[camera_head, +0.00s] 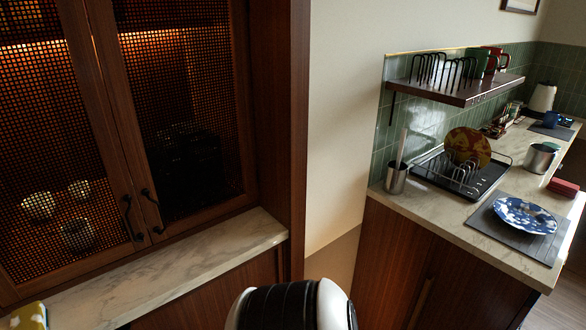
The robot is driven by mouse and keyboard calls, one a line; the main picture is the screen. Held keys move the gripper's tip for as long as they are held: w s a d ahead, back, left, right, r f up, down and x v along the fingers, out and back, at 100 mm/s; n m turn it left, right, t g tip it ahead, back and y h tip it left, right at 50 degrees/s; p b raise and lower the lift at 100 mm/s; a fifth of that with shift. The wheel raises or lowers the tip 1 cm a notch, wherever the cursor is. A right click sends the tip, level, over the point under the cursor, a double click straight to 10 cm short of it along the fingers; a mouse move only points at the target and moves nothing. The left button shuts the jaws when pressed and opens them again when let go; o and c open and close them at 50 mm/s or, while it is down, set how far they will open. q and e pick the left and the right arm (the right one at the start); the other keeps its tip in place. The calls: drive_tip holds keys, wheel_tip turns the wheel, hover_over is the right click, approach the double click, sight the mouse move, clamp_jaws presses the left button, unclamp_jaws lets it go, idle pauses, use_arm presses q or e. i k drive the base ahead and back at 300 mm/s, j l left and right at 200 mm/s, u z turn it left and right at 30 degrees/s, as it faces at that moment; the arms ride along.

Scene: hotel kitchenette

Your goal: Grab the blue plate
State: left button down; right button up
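The blue plate (524,215) is round, with a blue and white pattern. It lies on a dark grey mat (484,221) near the front end of the marble counter at the right. No gripper is near it in this view. Neither of my grippers is in view. A white and black rounded part of my own body shows at the bottom middle.
A black dish rack (489,181) holding a brown-orange plate (468,146) stands left of the mat. A metal cup (396,178) and a metal pitcher (540,158) stand on the counter (440,220). A shelf (455,92) hangs above. A tall cabinet (299,120) fills the left.

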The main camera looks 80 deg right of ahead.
sight(526, 215)
drive_tip(key=z, duration=4.2)
